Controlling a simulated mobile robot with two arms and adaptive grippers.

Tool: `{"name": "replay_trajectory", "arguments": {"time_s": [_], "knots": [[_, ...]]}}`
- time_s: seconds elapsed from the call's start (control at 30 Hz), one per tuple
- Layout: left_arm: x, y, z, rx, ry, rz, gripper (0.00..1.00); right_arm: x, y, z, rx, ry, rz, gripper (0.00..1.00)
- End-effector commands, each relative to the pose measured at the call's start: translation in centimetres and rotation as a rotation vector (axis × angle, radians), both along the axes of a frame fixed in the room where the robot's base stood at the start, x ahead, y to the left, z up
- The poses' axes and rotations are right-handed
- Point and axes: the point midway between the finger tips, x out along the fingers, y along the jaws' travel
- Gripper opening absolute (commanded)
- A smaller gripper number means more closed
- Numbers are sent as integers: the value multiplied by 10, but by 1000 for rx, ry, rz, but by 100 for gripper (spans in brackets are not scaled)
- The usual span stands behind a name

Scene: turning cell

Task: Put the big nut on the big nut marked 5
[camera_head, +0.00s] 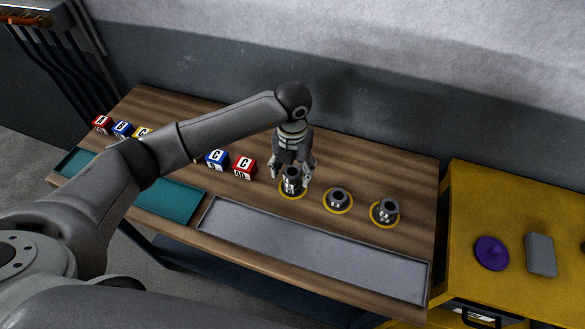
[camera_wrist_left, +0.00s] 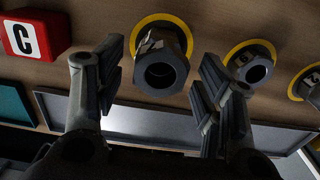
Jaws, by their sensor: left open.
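A tall dark grey hex nut or nut stack (camera_head: 292,184) stands in a yellow ring on the wooden table. My left gripper (camera_head: 292,172) points down at it, fingers open on either side. In the left wrist view, the open left gripper (camera_wrist_left: 160,62) has this hex nut (camera_wrist_left: 160,72) between and just beyond its fingers, with no clear contact. A lower nut (camera_head: 338,197) stands in the middle ring; it also shows in the wrist view (camera_wrist_left: 250,68). A third nut piece (camera_head: 388,208) stands in the right ring. The number marks are too small to read surely. My right gripper is not in view.
A long grey tray (camera_head: 310,245) lies along the table's front edge, beside a teal tray (camera_head: 170,199). Lettered blocks, including a red C block (camera_head: 244,167), stand left of the nuts. A yellow cabinet (camera_head: 485,205) stands at right. The table behind the rings is clear.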

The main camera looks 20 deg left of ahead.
Motion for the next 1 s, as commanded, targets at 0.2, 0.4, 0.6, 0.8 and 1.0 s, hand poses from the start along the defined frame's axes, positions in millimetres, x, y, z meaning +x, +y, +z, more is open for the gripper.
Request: {"name": "replay_trajectory", "arguments": {"time_s": [0.2, 0.4, 0.6, 0.8, 1.0], "knots": [[2, 0, 18, -2, -5, -1, 62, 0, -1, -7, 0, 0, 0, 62], [2, 0, 61, -2, -7, -1, 62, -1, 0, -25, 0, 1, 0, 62], [1, 0, 100, 0, -5, -1, 62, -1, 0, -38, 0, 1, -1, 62], [0, 0, 120, 0, -1, 0, 62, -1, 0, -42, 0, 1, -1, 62], [0, 0, 123, 0, 0, 0, 62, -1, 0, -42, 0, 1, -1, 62]]}}
